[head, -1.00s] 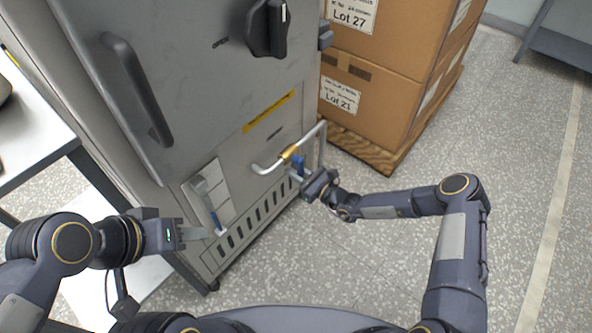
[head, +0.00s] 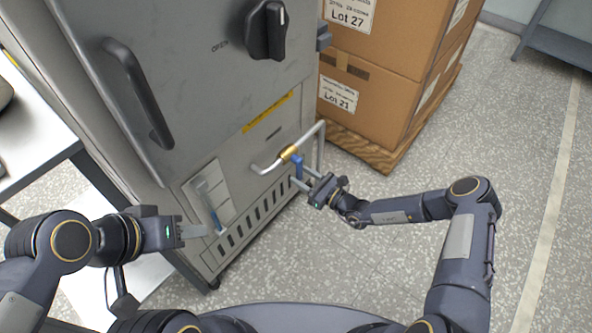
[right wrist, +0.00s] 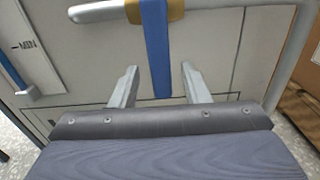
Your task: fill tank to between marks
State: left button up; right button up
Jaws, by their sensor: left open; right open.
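A grey pipe (head: 262,168) with a brass valve (head: 289,152) runs along the lower front of the grey cabinet. Its blue lever (head: 297,168) hangs down, across the pipe. My right gripper (head: 301,182) is open at the lever. In the right wrist view the lever (right wrist: 156,50) shows between the open fingers (right wrist: 158,85), touching neither. The tank's gauge panel (head: 226,187) has a slim tube with blue in its lower part (head: 214,218). A "MIN" mark (right wrist: 24,46) shows in the right wrist view; the liquid's exact level is unclear. My left gripper (head: 207,231) is open near the panel's lower end.
The cabinet has a door handle (head: 140,95), a black knob (head: 267,30) and vent slots (head: 255,215). Cardboard boxes (head: 365,100) stand on a wooden pallet (head: 375,155) to the right. A table (head: 30,125) is at left.

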jog(key=v, duration=0.4)
jog(key=shift+p, duration=0.4)
notch_tip(320, 180, up, 22)
jog(key=n+g+h, duration=0.1)
jog(key=n+g, duration=0.8)
jog(key=n, duration=0.7)
send_over(301, 175)
jog(key=s+d, duration=1)
jog(key=s, duration=0.3)
jog(key=s+d+r+n+t+h, duration=0.1)
jog(key=s+d+r+n+h, duration=0.25)
jog(key=s, duration=0.35)
jog(key=s+d+r+n+t+h, duration=0.2)
jog(key=s+d+h, duration=0.15)
jog(key=s, duration=0.35)
jog(key=s+d+r+n+t+h, duration=0.1)
jog(key=s+d+r+n+h, duration=0.15)
jog(key=s+d, duration=0.35)
notch_tip(301, 175, up, 28)
jog(key=s+p, duration=0.1)
jog(key=p, duration=2.7)
jog(key=shift+a+r, duration=0.2)
jog(key=shift+a, duration=0.25)
